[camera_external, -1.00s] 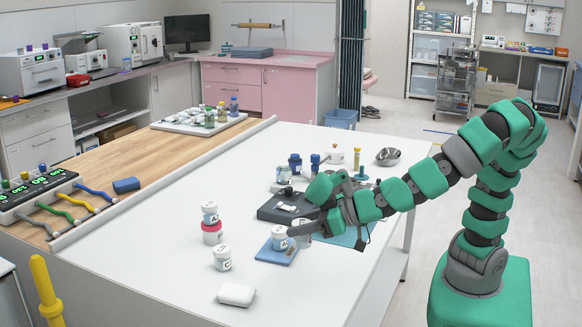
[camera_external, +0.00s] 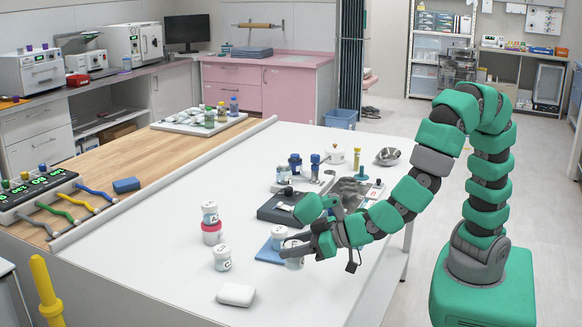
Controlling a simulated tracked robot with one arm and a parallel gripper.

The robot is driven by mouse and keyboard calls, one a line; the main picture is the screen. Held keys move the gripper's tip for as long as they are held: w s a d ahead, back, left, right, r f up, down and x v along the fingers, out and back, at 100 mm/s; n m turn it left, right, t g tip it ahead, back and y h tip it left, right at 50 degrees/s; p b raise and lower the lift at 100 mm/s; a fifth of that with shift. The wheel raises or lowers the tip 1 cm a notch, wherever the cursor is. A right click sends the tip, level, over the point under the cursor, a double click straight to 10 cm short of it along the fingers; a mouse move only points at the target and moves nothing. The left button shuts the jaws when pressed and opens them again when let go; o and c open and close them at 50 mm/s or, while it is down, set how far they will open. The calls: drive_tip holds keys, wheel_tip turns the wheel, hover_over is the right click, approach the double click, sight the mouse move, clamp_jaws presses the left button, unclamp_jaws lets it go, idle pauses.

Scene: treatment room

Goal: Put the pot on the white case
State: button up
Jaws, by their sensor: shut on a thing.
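My gripper (camera_external: 291,246) is low over the white table, right of the blue pad. It is shut on a small white pot (camera_external: 294,263). My fingers hide the pot's upper part, and I cannot tell whether its base touches the table. The white case (camera_external: 236,294), a small rounded box, lies at the front of the table, to the left of and nearer than my gripper. Its top is bare.
A similar labelled pot (camera_external: 279,236) stands on the blue pad (camera_external: 268,254), close to my fingers. Another pot (camera_external: 222,258) stands behind the white case. One more (camera_external: 210,212) sits on a red-and-white jar (camera_external: 212,234). The table around the case is clear.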

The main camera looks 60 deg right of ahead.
drive_tip(key=shift+w+a+p, duration=0.3)
drive_tip(key=shift+w+p, duration=0.2)
drive_tip(key=shift+p, duration=0.45)
drive_tip(key=w+a, duration=0.2)
drive_tip(key=w, duration=0.1)
drive_tip(key=w+a+f+b, duration=0.1)
drive_tip(key=w+a, duration=0.1)
drive_tip(key=w, duration=0.1)
drive_tip(key=w+a, duration=0.3)
drive_tip(key=w, duration=0.1)
drive_tip(key=shift+f+b, duration=0.2)
drive_tip(key=shift+b, duration=0.1)
drive_tip(key=shift+w+a, duration=0.2)
drive_tip(key=shift+a, duration=0.05)
drive_tip(key=shift+w+a+f, duration=0.15)
drive_tip(key=shift+w, duration=0.05)
drive_tip(key=shift+f+b, duration=0.7)
drive_tip(key=shift+f, duration=0.85)
drive_tip(key=shift+f, duration=0.15)
drive_tip(key=o, duration=0.9)
drive_tip(key=shift+o, duration=0.3)
